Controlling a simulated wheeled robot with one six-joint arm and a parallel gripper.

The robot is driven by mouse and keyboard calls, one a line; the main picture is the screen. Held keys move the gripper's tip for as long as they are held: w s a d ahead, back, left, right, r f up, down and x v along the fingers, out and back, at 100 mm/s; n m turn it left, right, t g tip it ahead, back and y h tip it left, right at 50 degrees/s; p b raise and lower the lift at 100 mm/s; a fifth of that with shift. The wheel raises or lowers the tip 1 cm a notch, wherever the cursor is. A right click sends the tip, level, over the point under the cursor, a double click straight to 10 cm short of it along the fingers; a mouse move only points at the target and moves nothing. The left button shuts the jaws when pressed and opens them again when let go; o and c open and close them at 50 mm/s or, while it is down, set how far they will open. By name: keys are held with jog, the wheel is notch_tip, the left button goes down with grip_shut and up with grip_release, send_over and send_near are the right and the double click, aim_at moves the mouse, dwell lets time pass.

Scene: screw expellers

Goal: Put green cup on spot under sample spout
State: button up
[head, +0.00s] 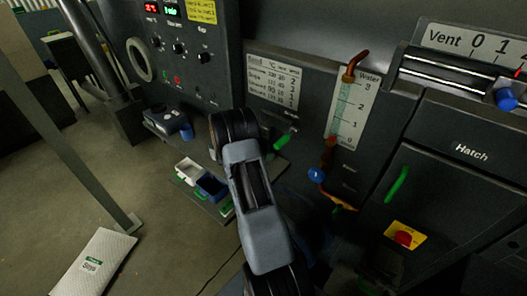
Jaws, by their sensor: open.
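I cannot make out a green cup for certain. Small green patches show at the low shelf (207,201), beside a white open box (188,171) and a dark blue box (212,186); they are too small to tell what they are. A green bar-like piece (282,142) sticks out of the machine front just right of my arm. No spout or marked spot under one can be told apart. My arm rises through the middle of the view and hides part of the machine behind it. My gripper does not show.
A control panel (188,62) with knobs stands at the upper left. A water gauge (349,108), a hatch with a green handle (397,187) and a red button on yellow (403,238) are at the right. A white sack (95,262) lies on open floor, lower left.

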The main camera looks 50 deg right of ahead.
jog(key=shift+w+a+r, duration=0.1)
jog(key=shift+a+r, duration=0.1)
jog(key=shift+r, duration=0.05)
jog(key=b+v, duration=0.1)
jog(key=v, duration=1)
jog(key=shift+a+r, duration=0.15)
jog(key=shift+a, duration=0.1)
jog(key=shift+a+r, duration=0.25)
jog(key=s+a+r+m+t+y, duration=0.2)
jog(key=s+a+r+m+y, duration=0.1)
jog(key=a, duration=0.5)
jog(key=s+a+r+m+t+y, duration=0.2)
jog(key=s+a+r+m+y, duration=0.2)
jog(key=s+a+m+y, duration=0.2)
jog(key=s+a+r+m+t+y, duration=0.2)
jog(key=s+a+r+m+y, duration=0.2)
jog(key=a, duration=0.8)
jog(key=s+m, duration=0.2)
jog(key=s, duration=0.1)
jog(key=shift+s+a, duration=0.2)
jog(key=shift+s, duration=0.1)
